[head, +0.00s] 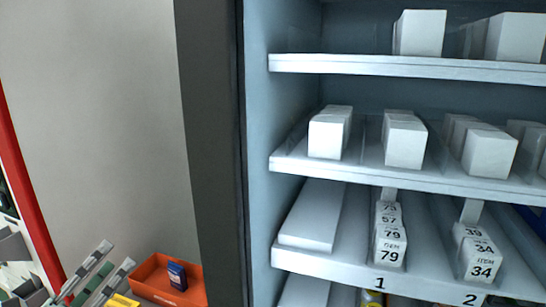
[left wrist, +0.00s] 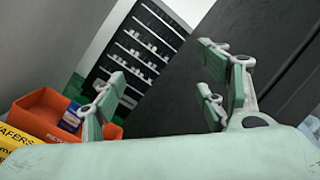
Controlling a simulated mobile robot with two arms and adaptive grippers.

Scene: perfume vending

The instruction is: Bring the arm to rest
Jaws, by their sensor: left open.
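My left gripper (head: 118,254) shows at the lower left of the head view, its green-padded fingers pointing up and to the right. In the left wrist view the gripper (left wrist: 160,88) has its fingers wide apart, with nothing between them. It is to the left of an orange bin (head: 150,276) in the head view and appears apart from it. A small dark blue box (head: 177,276) is in the bin. It also shows in the left wrist view (left wrist: 72,116). My right gripper is in neither view.
A vending cabinet with shelves (head: 400,177) of white boxes fills the right of the head view; its dark frame (head: 212,150) stands beside the bin. A yellow box (left wrist: 22,140) is at the lower left of the wrist view. The grey wall area above the gripper is clear.

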